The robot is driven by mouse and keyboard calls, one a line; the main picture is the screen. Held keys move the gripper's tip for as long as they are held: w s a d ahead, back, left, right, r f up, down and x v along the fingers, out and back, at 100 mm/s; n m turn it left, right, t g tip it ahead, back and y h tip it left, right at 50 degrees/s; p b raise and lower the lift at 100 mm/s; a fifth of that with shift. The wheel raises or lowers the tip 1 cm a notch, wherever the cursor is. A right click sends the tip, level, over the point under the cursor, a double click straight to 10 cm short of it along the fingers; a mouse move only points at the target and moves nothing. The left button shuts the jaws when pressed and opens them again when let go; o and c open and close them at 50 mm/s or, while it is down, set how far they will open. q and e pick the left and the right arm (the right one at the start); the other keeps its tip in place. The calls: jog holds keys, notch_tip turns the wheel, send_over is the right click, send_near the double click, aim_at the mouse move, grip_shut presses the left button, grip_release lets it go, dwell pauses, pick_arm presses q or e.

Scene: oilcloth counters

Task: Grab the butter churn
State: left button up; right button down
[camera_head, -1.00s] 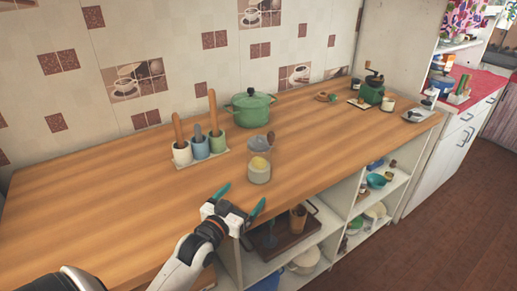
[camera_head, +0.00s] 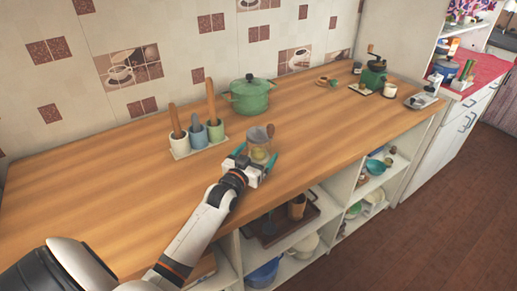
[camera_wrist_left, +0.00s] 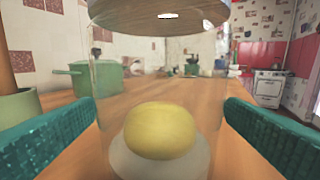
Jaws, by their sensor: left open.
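The butter churn (camera_head: 260,144) is a clear glass jar standing upright on the wooden counter (camera_head: 110,195), near its front edge. A yellow lump of butter shows inside it, over a pale bottom. In the left wrist view the churn (camera_wrist_left: 160,82) fills the middle, with a round wooden part at its top. My left gripper (camera_head: 258,156) is open, its teal fingers on either side of the jar. In the wrist view both fingers of this gripper (camera_wrist_left: 160,125) flank the glass, and I see no clear contact. My right gripper is not in view.
A green lidded pot (camera_head: 249,97) stands behind the churn. Several cups with wooden-handled tools, such as the white cup (camera_head: 180,146), stand to the left. A green grinder (camera_head: 372,78) is far right. Open shelves (camera_head: 340,216) lie below. The counter right of the churn is clear.

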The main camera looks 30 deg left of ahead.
pick_arm(q)
jog(key=shift+w+a+f, duration=0.1)
jog(key=shift+w+a, duration=0.05)
jog(key=shift+w, duration=0.75)
jog(key=shift+s, duration=0.1)
jog(key=shift+c, duration=0.5)
jog(key=c, duration=1.2)
jog(key=shift+c, duration=1.3)
